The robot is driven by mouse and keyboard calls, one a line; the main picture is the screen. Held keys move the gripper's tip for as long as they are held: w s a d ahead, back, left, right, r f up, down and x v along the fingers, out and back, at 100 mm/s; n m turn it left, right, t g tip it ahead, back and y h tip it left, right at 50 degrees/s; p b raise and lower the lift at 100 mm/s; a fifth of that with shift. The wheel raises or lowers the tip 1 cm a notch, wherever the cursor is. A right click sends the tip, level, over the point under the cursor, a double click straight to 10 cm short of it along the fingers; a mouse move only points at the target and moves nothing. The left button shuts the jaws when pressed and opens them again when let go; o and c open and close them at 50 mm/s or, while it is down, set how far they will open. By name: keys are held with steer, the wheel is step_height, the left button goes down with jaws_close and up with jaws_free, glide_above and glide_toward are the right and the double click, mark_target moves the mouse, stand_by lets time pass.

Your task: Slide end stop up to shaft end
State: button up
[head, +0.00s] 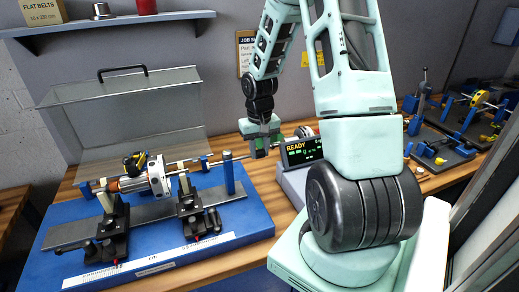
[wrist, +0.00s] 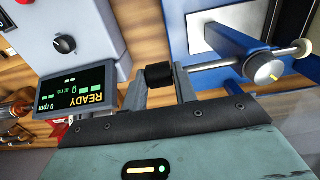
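The end stop shows in the wrist view as a silver rod (wrist: 215,63) running through a blue post (wrist: 262,70). The rod has a black knob (wrist: 159,75) at its left end and a pale rounded tip (wrist: 302,48) at the other. My gripper (wrist: 160,84) has its fingers on both sides of the black knob, with no clear gap. In the head view the blue post (head: 229,173) stands at the right end of the blue base, and my gripper (head: 262,147) is just right of it. The rotor (head: 156,177) and its shaft (head: 181,171) lie to the left.
The display box reads READY (head: 303,151) and stands just right of the blue base (head: 225,232). It is close to my gripper in the wrist view (wrist: 78,95). A clear guard (head: 125,100) stands open behind the rotor. Other fixtures (head: 465,120) sit at the far right.

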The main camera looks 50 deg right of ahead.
jaws_close()
steer(key=w+a, duration=0.2)
steer(key=a, duration=0.1)
steer(key=w+a, duration=0.1)
steer(key=shift+a+b, duration=0.25)
steer(key=shift+b, duration=0.15)
steer(key=o, duration=0.6)
jaws_free()
steer(key=shift+c, duration=0.2)
steer(key=shift+s, duration=0.1)
